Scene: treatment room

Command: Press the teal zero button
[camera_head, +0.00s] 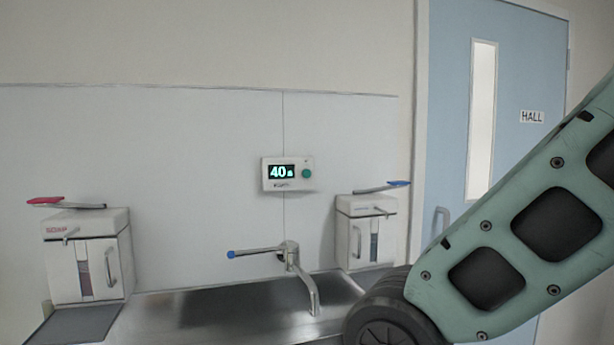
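The teal zero button (306,174) is a small round button on the right side of a white wall-mounted timer (264,187). The timer's dark display (281,172) reads 40 with a small mark after it. The timer is fixed to the pale wall panel above the sink. My arm crosses the right of the view, in front of the door and the sink's right end. My gripper is not in view, and nothing covers the button.
A steel sink (230,308) with a blue-tipped lever tap (290,256) lies below the timer. A soap dispenser (88,258) with a red lever stands left, another dispenser (345,240) with a blue lever right. A blue door (455,150) marked HALL is at right.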

